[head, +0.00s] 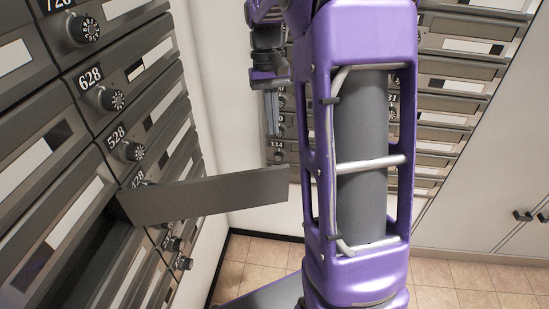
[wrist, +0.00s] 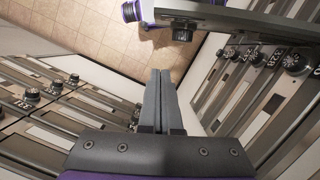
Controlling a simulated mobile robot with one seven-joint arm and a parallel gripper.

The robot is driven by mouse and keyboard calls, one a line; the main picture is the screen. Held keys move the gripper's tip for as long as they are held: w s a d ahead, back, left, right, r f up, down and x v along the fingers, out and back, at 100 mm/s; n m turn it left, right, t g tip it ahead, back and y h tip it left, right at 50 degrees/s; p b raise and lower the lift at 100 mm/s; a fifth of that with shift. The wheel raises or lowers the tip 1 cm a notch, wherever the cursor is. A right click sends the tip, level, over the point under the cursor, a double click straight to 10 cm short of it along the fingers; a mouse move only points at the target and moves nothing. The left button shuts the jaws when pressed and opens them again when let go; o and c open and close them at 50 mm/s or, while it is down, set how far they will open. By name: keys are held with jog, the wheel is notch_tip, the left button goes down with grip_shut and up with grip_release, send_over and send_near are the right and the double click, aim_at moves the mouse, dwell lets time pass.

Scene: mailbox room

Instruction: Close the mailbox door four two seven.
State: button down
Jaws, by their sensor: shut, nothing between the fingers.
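One mailbox door (head: 205,195) stands swung open in the head view, sticking out from the left wall of boxes into the room. It is a dark grey panel seen from its inner side, so its number is hidden. The box beside its hinge reads 428. An open door (wrist: 235,17) also crosses the top right of the wrist view, with a dial knob below its edge. My gripper (head: 271,115) is beyond and above the door's free end in the head view, apart from it. In the wrist view my gripper's fingers (wrist: 158,75) are together and empty.
Closed boxes with dials line the left wall (head: 100,100). Another bank of boxes (head: 460,75) stands behind my arm, with white cabinets (head: 480,200) at right. The tiled floor (head: 260,255) is clear below the door. My arm hides part of the far bank.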

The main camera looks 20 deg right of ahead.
aim_at(279, 173)
jog(key=shift+s+a+f+b, duration=0.25)
jog(key=shift+s+f, duration=0.75)
jog(key=shift+f, duration=0.6)
jog(key=shift+s+a+f+b, duration=0.15)
jog(key=shift+s+f+b, duration=0.2)
jog(key=shift+s+f, duration=1)
jog(key=shift+s+a+f+b, duration=0.25)
jog(key=shift+s+f, duration=0.45)
jog(key=shift+f, duration=1.2)
jog(key=shift+s, duration=0.15)
